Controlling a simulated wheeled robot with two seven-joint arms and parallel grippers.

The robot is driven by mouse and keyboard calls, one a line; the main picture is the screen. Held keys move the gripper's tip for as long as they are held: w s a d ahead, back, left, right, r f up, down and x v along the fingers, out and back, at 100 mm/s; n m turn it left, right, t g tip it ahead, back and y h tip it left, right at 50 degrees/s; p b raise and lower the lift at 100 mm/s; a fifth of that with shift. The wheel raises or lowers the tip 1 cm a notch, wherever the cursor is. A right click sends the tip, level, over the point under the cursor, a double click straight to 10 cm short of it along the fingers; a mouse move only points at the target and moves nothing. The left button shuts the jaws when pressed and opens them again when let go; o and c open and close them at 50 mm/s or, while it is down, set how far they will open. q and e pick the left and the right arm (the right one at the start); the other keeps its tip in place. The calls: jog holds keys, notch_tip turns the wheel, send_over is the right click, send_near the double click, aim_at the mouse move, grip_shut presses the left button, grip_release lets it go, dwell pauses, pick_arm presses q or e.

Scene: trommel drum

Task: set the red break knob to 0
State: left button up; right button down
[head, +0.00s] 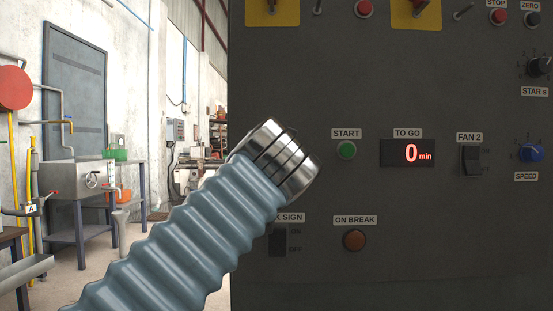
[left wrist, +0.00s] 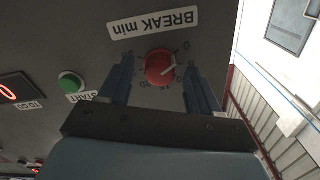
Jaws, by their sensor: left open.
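The red break knob (left wrist: 160,67) is on the dark panel in the left wrist view, under an upside-down label BREAK min (left wrist: 153,22). Its white pointer line points to the right in that view, below the printed 0 at the upper right. The other scale numbers are partly hidden. My left gripper (left wrist: 159,63) is open, with one blue finger on each side of the knob. I cannot tell whether the fingers touch it. In the head view my left arm hides the knob and the fingers. My right gripper is not in view.
The panel also carries a green START button (head: 346,150), a TO GO display (head: 407,153) reading 0 min, a FAN 2 switch (head: 471,160), a blue SPEED knob (head: 530,152) and an ON BREAK lamp (head: 354,240). A workbench (head: 80,200) stands far left.

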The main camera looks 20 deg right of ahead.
pick_arm(q)
jog(key=v, duration=1.3)
jog(key=shift+b, duration=0.35)
